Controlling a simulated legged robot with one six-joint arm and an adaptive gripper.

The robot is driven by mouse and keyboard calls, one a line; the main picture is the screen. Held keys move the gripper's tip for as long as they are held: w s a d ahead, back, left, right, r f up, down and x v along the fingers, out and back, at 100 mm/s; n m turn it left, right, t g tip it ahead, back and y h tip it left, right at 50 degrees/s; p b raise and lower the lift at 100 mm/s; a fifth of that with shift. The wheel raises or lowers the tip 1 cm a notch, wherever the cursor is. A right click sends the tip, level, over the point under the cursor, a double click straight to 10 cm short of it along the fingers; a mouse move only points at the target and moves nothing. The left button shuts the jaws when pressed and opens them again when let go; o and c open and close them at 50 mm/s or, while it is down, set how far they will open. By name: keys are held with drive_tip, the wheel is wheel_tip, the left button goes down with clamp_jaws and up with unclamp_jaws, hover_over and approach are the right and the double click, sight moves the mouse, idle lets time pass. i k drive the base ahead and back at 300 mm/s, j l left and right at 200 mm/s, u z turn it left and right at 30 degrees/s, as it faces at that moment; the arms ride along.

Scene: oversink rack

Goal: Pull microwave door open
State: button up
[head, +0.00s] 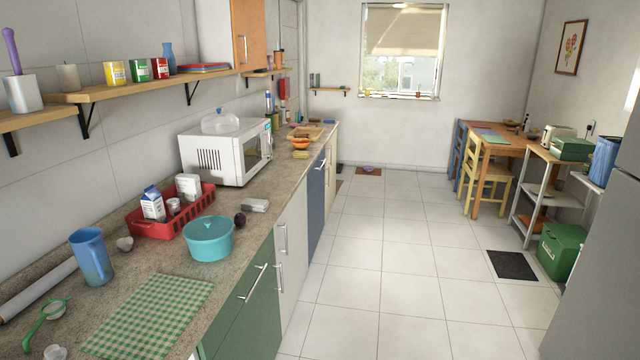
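A white microwave (213,156) stands on the counter at the left, against the wall. Its vented side faces me, and its front faces right toward the aisle. The microwave door (253,156) has a dark window seen at a steep angle, and it looks shut. Its handle is too small to make out clearly. A clear dome-shaped cover (220,122) sits on top of the microwave. My gripper does not show in the head view.
A red basket (172,222) with cartons, a teal pot (208,238) and a small grey box (255,205) are on the counter (130,268) before the microwave. Shelves (150,82) run along the wall. A table (495,140) stands at the back right.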

sight(249, 145)
drive_tip(key=i, duration=2.95)
drive_tip(key=i+u, duration=0.25)
drive_tip(key=i, duration=0.25)
drive_tip(key=i+l+u, duration=0.2)
drive_tip(key=i, duration=0.3)
